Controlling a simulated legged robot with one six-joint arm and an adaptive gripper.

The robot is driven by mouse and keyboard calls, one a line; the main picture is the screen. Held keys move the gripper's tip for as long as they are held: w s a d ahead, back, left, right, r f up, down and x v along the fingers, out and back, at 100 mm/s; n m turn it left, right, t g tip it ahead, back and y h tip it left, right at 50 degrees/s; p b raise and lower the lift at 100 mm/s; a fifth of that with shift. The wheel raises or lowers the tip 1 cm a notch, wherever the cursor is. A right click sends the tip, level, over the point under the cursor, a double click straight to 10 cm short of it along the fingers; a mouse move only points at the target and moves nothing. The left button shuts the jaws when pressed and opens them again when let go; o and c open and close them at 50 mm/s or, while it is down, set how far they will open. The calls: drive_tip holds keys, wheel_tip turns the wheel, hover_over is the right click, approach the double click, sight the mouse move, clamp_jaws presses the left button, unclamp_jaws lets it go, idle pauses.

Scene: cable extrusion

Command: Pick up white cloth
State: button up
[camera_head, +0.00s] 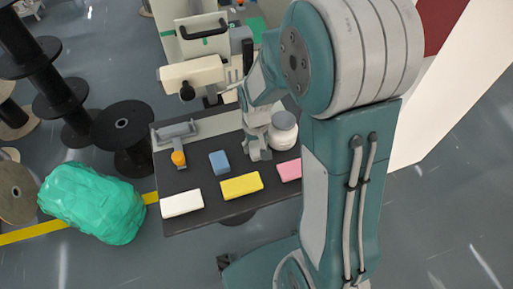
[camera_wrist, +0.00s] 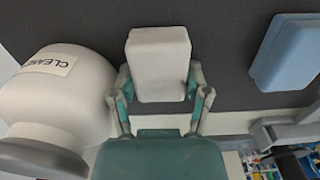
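A white cloth (camera_wrist: 158,62), shaped like a thick block, lies between the two fingers of my gripper (camera_wrist: 159,80) in the wrist view. The fingers stand apart along its left and right sides. They look close to its edges, but I cannot tell whether they press on it. In the head view my gripper (camera_head: 258,153) points down, low over the dark table, and mostly hides what is between its fingers. Another white cloth (camera_head: 181,203) lies at the table's front left, away from the gripper.
A white cleaner bottle (camera_wrist: 57,97) stands close beside the gripper; the head view also shows it (camera_head: 284,131). Blue (camera_head: 219,163), yellow (camera_head: 241,186) and pink (camera_head: 289,171) cloths lie nearby on the dark table (camera_head: 222,211). An orange-topped item (camera_head: 178,158) stands at the left.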

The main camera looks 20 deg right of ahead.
sight(255, 144)
drive_tip(key=shift+a, duration=0.15)
drive_tip(key=shift+r, duration=0.55)
wheel_tip(255, 144, up, 2)
drive_tip(key=shift+r, duration=0.2)
drive_tip(key=s+d+r, duration=0.2)
drive_tip(key=s+r, duration=0.2)
drive_tip(key=s, duration=0.2)
drive_tip(key=s+d+r, duration=0.3)
drive_tip(key=s+r, duration=0.2)
drive_tip(key=s, duration=0.2)
drive_tip(key=shift+d+r, duration=0.3)
